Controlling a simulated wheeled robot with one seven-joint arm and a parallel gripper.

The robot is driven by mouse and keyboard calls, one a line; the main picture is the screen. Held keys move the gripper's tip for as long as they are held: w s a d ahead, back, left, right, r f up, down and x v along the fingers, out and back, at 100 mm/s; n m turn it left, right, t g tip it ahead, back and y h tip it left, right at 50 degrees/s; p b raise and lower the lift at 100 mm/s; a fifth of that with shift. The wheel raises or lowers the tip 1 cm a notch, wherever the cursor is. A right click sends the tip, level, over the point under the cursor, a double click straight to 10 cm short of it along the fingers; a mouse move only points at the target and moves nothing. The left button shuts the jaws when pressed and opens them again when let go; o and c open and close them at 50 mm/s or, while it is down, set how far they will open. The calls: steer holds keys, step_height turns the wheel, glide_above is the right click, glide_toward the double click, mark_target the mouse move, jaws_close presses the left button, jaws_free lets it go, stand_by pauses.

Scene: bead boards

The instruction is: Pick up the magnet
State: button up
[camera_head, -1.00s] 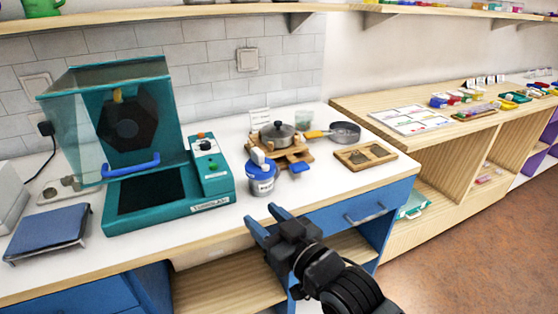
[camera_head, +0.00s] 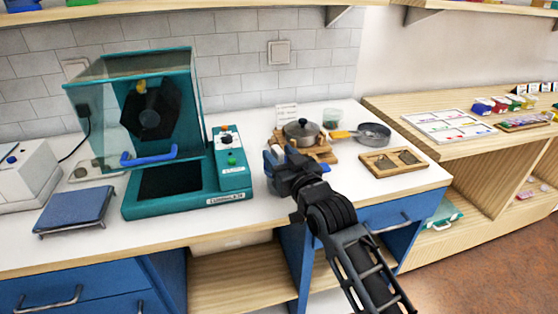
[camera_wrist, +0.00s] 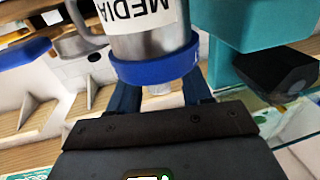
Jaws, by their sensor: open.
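I cannot pick out a magnet for certain in either view. My gripper (camera_head: 273,161) is open over the counter, in front of the media jar, which it mostly hides in the head view. In the wrist view the metal jar (camera_wrist: 152,46) shows upside down, with a "MEDIA" label and a blue lid rim (camera_wrist: 155,68). The lid's small pale knob lies between the two blue fingers of my gripper (camera_wrist: 160,88). I cannot tell whether the fingers touch it.
The teal tumbler machine (camera_head: 231,181) with its raised clear cover stands left of my gripper. Behind and right are a lidded pot (camera_head: 301,131), a pan (camera_head: 374,134) and a wooden tray (camera_head: 393,171). A blue stand (camera_head: 74,210) is at the left. The counter's front strip is clear.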

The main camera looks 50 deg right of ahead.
steer(key=shift+w+d, duration=0.15)
steer(key=shift+w, duration=0.25)
jaws_close()
